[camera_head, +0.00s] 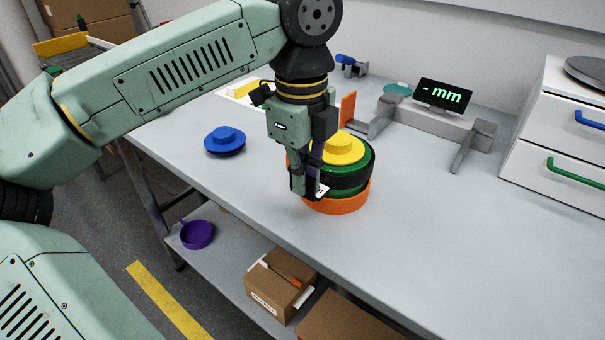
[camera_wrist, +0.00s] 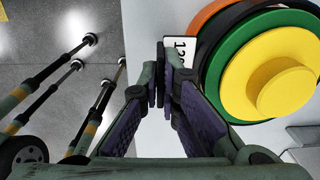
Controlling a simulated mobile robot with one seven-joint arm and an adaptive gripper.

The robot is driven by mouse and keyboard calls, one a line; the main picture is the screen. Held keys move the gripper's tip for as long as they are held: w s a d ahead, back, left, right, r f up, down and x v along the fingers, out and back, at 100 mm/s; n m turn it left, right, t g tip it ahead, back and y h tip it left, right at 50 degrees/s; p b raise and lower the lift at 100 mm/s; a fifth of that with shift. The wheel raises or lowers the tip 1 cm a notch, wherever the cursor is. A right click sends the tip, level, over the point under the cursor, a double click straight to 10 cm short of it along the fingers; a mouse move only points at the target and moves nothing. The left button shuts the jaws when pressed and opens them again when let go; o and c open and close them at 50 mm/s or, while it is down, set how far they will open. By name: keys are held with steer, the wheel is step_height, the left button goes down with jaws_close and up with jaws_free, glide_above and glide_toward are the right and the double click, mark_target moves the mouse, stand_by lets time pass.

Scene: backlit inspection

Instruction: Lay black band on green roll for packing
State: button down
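A green roll (camera_head: 368,156) with a yellow top (camera_head: 342,147) stands upright on an orange base (camera_head: 343,204). A black band (camera_head: 352,179) runs around the green roll's side, with green showing above and below it. In the wrist view, the green roll (camera_wrist: 225,70), yellow top (camera_wrist: 282,82) and a sliver of black band (camera_wrist: 213,32) show at the right. My gripper (camera_head: 309,193) points down at the stack's near left side. In the wrist view, its fingertips (camera_wrist: 161,80) come together beside the roll; whether something thin lies between them is unclear. A white numbered card (camera_wrist: 180,46) shows by the fingertips.
A blue knobbed disc (camera_head: 225,140) lies left on the grey table. A grey gauge with a "mm" display (camera_head: 444,95) stands behind the stack, and white drawers (camera_head: 555,135) stand at right. The table's front edge runs close to my gripper. The right front table is clear.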

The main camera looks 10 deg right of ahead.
steer(key=shift+f+b, duration=0.95)
steer(key=shift+f, duration=0.3)
steer(key=c, duration=1.7)
jaws_free()
steer(key=shift+r, duration=0.1)
step_height(320, 180, up, 12)
steer(key=shift+s+a, duration=0.1)
